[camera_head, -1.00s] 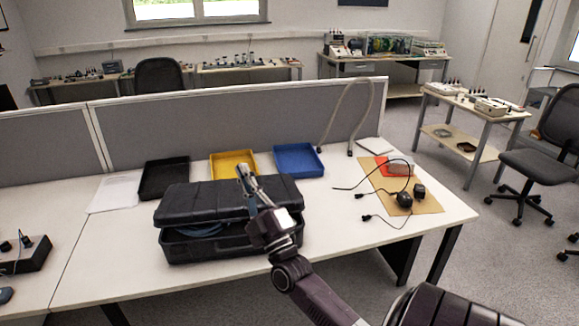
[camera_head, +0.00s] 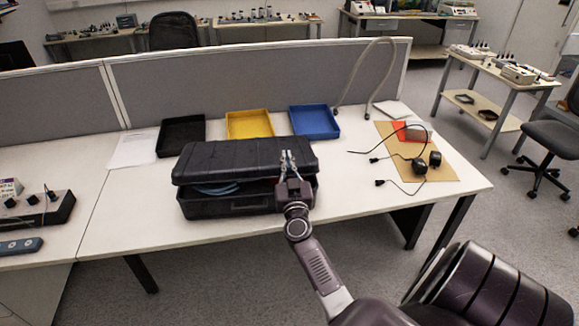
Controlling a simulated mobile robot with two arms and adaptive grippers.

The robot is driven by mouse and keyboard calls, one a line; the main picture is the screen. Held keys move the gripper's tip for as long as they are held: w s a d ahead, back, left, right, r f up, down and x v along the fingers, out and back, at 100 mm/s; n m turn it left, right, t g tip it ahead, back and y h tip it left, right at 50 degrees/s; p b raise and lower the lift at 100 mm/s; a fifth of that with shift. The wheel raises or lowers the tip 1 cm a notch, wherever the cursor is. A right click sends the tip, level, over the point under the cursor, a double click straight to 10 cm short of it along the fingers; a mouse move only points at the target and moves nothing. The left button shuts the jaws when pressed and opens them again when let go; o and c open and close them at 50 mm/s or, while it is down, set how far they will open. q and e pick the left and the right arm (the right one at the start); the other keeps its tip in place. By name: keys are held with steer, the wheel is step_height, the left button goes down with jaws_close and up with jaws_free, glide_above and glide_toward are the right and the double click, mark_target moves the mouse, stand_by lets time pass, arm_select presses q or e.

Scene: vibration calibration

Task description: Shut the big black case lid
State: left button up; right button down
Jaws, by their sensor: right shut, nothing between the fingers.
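The big black case (camera_head: 230,206) stands on the white desk. Its black lid (camera_head: 235,158) is lowered over it but not flush. A gap along the front shows a bluish coiled item (camera_head: 215,188) inside. My right gripper (camera_head: 288,158) is shut and empty, its fingers over the right front part of the lid. I cannot tell whether they touch the lid. The gripper and wrist hide part of the case's right front. My left gripper is not in view.
A black tray (camera_head: 181,137), a yellow tray (camera_head: 249,125) and a blue tray (camera_head: 314,122) stand behind the case, before a grey partition (camera_head: 230,80). Cables and black adapters (camera_head: 420,165) lie on a brown sheet (camera_head: 440,173) at the right.

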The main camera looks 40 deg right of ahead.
steer(key=shift+w+d+f+b, duration=0.15)
steer(key=shift+f+b, duration=0.45)
steer(key=shift+f, duration=0.35)
steer(key=shift+w+f+b, duration=0.1)
steer(key=shift+f+b, duration=0.5)
steer(key=shift+f, duration=0.35)
